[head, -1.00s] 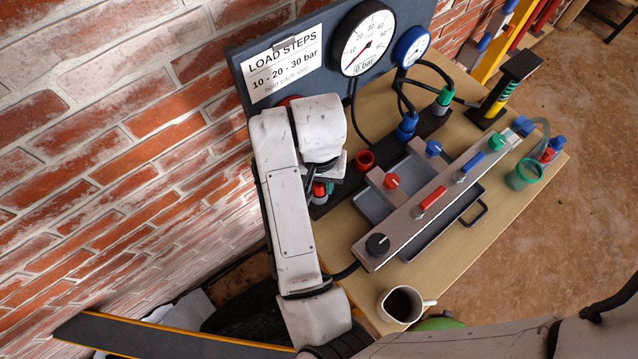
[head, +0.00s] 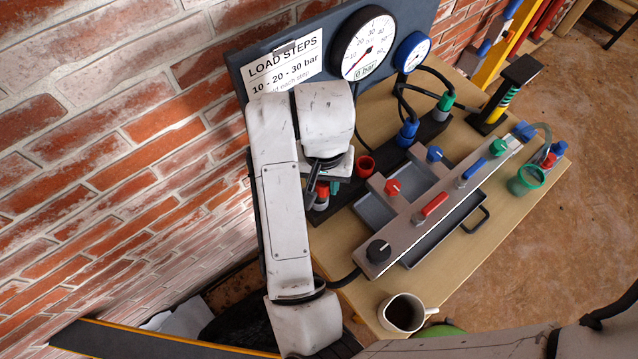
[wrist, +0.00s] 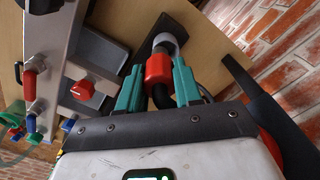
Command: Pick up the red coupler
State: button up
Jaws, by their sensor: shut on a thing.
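The red coupler (wrist: 158,69) sits between the two teal fingers of my gripper (wrist: 157,66) in the wrist view. The fingers are shut on its sides. A grey collar (wrist: 166,42) lies at its far end, and a black hose shows by its near end. In the head view the red coupler (head: 322,188) shows below my wrist, partly hidden, with a grey part under it. My gripper (head: 328,187) is mostly covered by my own arm there. I cannot tell whether the coupler is still seated on the black rail (head: 345,200).
A red cup-shaped part (head: 365,166) stands close to the right. Beyond it are a grey valve panel (head: 440,205) with coloured knobs and a tray (head: 445,235). A gauge board (head: 240,75) stands behind. A mug (head: 402,312) stands near the front edge.

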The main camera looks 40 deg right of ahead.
jog(key=s+d+r, duration=0.1)
jog(key=s+r, duration=0.7)
jog(key=s, duration=0.5)
jog(key=shift+r, duration=0.4)
jog(key=shift+f, duration=0.25)
jog(key=w+d+p, duration=0.3)
jog(key=w+d, duration=0.3)
jog(key=w, duration=0.1)
jog(key=shift+w+d, duration=0.25)
jog(key=shift+d, duration=0.05)
dwell(0.3)
